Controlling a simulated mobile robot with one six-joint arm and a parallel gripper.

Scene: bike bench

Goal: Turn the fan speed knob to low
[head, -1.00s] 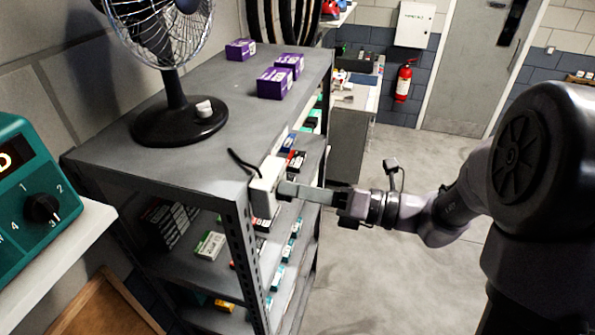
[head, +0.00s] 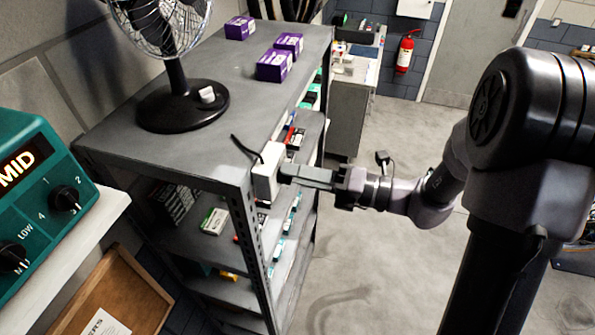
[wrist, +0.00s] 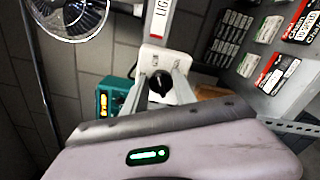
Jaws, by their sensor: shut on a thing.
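A white box (head: 265,172) with a black cable is fixed at the front corner post of the grey shelf. In the wrist view its white face (wrist: 152,56) carries small lettering that I cannot read and a black round knob (wrist: 159,82). My gripper (head: 284,174) reaches it from the right; its fingers are shut on this knob, one on each side. A teal box (head: 40,190) at the left shows MID on its display and has black knobs with numbers and LOW beside them. A black desk fan (head: 182,105) stands on the shelf top, with a white control on its base.
Purple boxes (head: 274,66) lie on the shelf top (head: 215,75). Smaller boxes fill the lower shelves. A white ledge (head: 75,236) carries the teal box. Open floor (head: 400,150) lies right of the shelf. A red extinguisher (head: 405,54) hangs at the back.

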